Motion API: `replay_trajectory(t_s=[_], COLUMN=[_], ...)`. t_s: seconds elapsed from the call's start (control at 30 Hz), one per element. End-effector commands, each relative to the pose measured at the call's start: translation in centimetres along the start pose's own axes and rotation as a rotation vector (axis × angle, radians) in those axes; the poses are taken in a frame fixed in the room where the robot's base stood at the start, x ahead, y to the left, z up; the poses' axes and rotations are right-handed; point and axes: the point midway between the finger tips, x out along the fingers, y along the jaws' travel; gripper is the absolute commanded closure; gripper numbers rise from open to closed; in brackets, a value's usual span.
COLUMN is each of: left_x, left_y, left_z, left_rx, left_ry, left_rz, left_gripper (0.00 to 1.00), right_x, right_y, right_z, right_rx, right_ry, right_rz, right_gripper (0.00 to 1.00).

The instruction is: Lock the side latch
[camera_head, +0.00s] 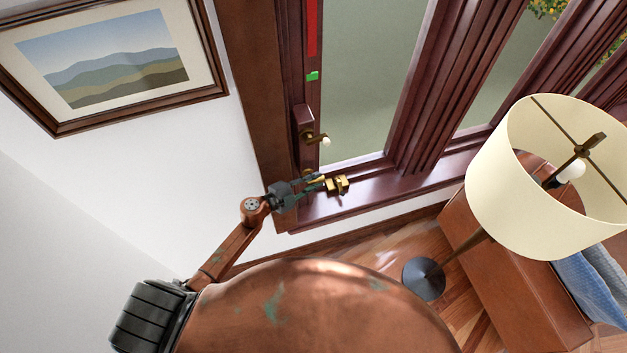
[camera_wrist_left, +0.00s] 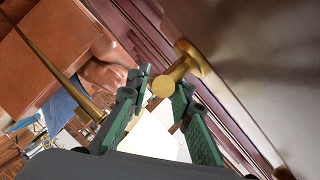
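The dark red window frame (camera_head: 302,60) carries a brass lever with a pale knob (camera_head: 318,138) on a dark block. Lower down, a small brass latch piece (camera_head: 337,184) shows at the sill, just beyond my left gripper (camera_head: 316,181). In the left wrist view, a brass stem with a round end (camera_wrist_left: 163,86) stands out from a brass base, in line with the gap between my green fingers (camera_wrist_left: 163,88). The fingers look spread, with room beside the stem; I cannot tell whether they touch it. My right gripper does not show.
A framed picture (camera_head: 110,60) hangs on the wall at left. A red strip (camera_head: 312,28) and green marker (camera_head: 312,76) show on the frame above the lever.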

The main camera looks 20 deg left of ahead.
Motion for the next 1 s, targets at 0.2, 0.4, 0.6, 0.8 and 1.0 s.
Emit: replay_trajectory(t_s=[0.2, 0.4, 0.6, 0.8, 1.0], left_x=[-0.1, -0.1, -1.1, -4.8, -8.9], left_y=[0.7, 0.3, 0.2, 0.3, 0.4], left_z=[0.3, 0.2, 0.3, 0.3, 0.3], left_rx=[-0.004, -0.002, -0.002, -0.001, -0.003], left_ry=[-0.006, -0.005, -0.005, -0.006, -0.007], left_rz=[0.008, 0.003, 0.002, 0.004, 0.005], left_gripper=[0.67, 0.67, 0.67, 0.67, 0.67], right_x=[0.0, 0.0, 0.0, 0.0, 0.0], right_y=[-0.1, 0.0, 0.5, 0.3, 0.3], right_z=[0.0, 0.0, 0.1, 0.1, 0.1], right_rx=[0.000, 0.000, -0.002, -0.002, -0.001], right_ry=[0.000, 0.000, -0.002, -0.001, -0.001], right_rz=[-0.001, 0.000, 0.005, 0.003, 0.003], right_gripper=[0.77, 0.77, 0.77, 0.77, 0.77])
